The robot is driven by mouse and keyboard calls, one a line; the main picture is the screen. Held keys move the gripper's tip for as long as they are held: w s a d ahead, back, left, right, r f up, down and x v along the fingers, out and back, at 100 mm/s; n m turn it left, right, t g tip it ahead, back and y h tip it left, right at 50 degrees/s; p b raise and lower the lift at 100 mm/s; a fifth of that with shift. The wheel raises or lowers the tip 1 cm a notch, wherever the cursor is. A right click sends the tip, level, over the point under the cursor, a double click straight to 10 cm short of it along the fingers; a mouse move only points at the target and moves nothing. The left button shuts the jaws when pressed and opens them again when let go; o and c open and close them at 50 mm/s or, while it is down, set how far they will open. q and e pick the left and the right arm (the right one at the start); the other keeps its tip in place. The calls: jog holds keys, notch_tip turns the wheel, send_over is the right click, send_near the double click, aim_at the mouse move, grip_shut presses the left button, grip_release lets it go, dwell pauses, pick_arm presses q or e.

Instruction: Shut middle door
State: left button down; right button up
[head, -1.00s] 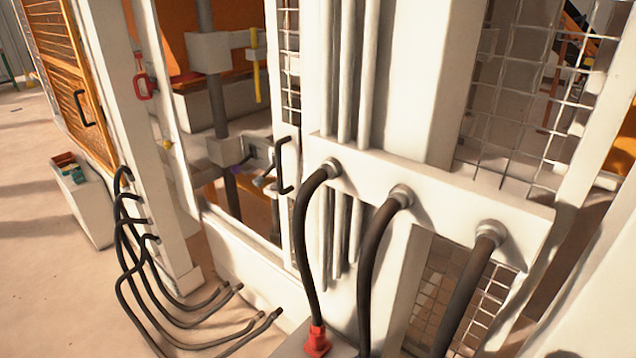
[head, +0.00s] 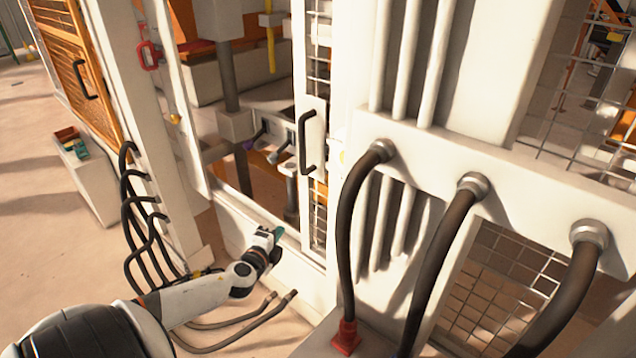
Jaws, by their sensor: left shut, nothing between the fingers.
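The middle door (head: 315,110) is a narrow white-framed mesh panel with a black bar handle (head: 306,143). It stands at the right of an opening into the press, and the opening beside it is uncovered. My left gripper (head: 279,232) is shut and empty. It is below and left of the handle, apart from it, in front of the low white sill of the opening. My right gripper is out of view.
Thick black hoses (head: 352,225) hang from a white manifold (head: 520,185) right of the door. Thinner black cables (head: 130,215) bend by the left post. An orange mesh door (head: 75,65) and a white box (head: 90,180) stand at left, beside open floor.

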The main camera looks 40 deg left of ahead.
pick_arm(q)
jog(key=w+d+r+m+t+h, duration=0.1)
jog(key=d+r+m+t, duration=0.1)
jog(key=r, duration=0.4)
jog(key=w+d+r+m+t+h, duration=0.1)
jog(key=w+d+r+t, duration=0.1)
jog(key=r, duration=0.3)
jog(key=p, duration=0.2)
send_near(322, 169)
jog(key=d+x, duration=0.1)
jog(key=x, duration=0.2)
jog(key=shift+w+a+r, duration=0.15)
jog(key=shift+w+a, duration=0.5)
jog(key=shift+w, duration=0.25)
